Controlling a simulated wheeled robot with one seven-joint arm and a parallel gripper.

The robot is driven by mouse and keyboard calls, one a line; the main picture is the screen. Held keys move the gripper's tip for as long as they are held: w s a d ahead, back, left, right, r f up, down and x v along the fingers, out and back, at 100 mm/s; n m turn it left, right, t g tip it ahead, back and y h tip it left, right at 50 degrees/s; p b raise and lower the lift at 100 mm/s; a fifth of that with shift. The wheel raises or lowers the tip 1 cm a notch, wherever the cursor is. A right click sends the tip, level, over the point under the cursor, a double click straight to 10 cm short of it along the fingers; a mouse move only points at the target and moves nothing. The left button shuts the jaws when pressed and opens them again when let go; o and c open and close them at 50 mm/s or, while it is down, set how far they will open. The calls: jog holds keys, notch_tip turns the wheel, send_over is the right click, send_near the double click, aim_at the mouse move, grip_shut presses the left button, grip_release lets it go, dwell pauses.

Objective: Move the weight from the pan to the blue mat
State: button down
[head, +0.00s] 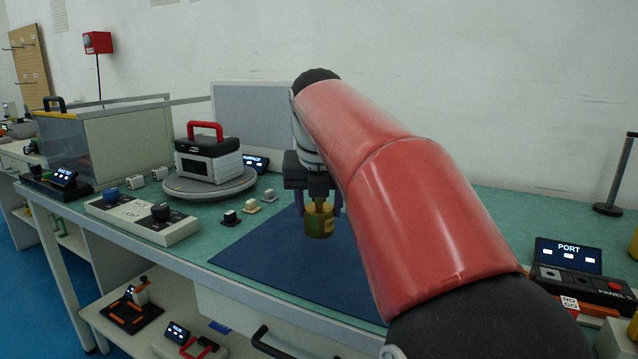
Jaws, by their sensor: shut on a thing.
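My gripper (319,208) is shut on a yellow, brass-like weight (319,222). The weight hangs upright between the fingers, over the blue mat (270,262) in the picture. I cannot tell for certain whether its base touches the mat or is a little above it. The mat lies flat on the green bench top, and my red arm hides its right part. A round grey plate (240,187) stands behind to the left and bears a grey and black case with a red handle (208,160). I cannot tell whether this plate is the pan.
Several small blocks (251,206) stand left of the mat, beside a white control box with knobs (140,221). A clear-fronted bin (120,140) is at the back left. A PORT display panel (568,257) is at the right. The mat's left front is clear.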

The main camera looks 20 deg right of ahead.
aim_at(319, 226)
jog(key=shift+f+b, duration=0.4)
jog(key=shift+f, duration=1.7)
jog(key=shift+f, duration=0.1)
jog(key=c, duration=0.6)
grip_release()
jog(key=shift+f, duration=0.15)
jog(key=shift+c, duration=0.2)
jog(key=p+v, duration=0.2)
jog(key=v, duration=1)
jog(key=shift+s+a, duration=0.1)
